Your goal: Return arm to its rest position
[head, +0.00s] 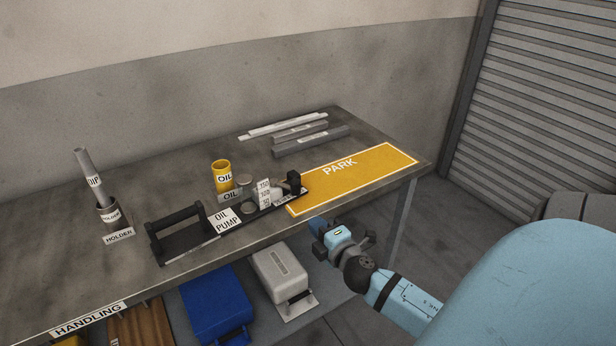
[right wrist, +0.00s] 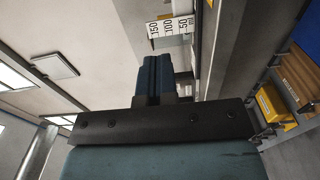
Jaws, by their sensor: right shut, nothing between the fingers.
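My right arm comes in from the lower right of the head view. Its gripper (head: 321,232) is just off the front edge of the bench, below the yellow PARK area (head: 350,177). In the right wrist view the fingers (right wrist: 154,78) are together and empty. My left gripper is in neither view.
The bench (head: 150,205) holds a labelled holder (head: 108,213) with a tube, a yellow OIL can (head: 221,174), an oil pump tray (head: 180,236) and grey bars (head: 310,142). Blue (head: 215,305) and grey (head: 282,275) cases sit below. A shutter (head: 550,100) stands right.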

